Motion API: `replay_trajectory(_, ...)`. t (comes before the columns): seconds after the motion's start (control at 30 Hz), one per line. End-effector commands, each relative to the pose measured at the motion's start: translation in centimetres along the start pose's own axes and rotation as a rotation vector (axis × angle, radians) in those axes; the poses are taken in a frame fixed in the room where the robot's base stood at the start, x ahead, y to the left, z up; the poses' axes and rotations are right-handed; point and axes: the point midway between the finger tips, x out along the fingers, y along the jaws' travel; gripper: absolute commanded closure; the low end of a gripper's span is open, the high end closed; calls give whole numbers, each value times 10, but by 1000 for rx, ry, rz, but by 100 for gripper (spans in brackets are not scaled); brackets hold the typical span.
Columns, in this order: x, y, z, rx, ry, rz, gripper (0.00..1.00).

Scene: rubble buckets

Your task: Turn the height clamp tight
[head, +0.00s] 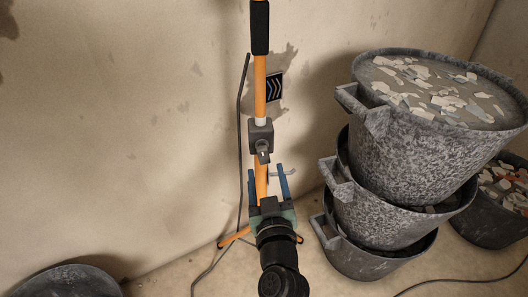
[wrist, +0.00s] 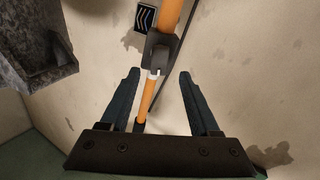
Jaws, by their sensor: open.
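The height clamp (head: 261,136) is a dark grey block around an orange pole (head: 260,95), with a small lever at its lower front. In the wrist view the clamp (wrist: 161,46) is just beyond the fingertips, its pale-tipped lever towards the gap between them. My gripper (head: 266,174) is open and empty, just below the clamp in the head view. Its blue fingers (wrist: 158,73) stand on either side of the pole line in the wrist view. I see no contact with the clamp. The lower pole is partly hidden by my arm.
Stacked grey buckets (head: 410,150) stand to the right, the top one full of rubble. Another bucket (head: 495,200) is behind them, and one (head: 68,283) is lower left. A dark cable (head: 240,120) hangs beside the pole. The stained wall is close behind.

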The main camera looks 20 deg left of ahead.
Motion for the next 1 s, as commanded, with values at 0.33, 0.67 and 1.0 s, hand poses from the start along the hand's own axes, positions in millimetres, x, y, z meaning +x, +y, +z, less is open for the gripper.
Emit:
replay_trajectory(0.33, 56, 0, 0, -1, 1, 0, 38)
replay_trajectory(0.67, 69, 0, 0, 0, 1, 1, 38)
replay_trajectory(1.0, 69, 0, 0, 0, 0, 1, 68)
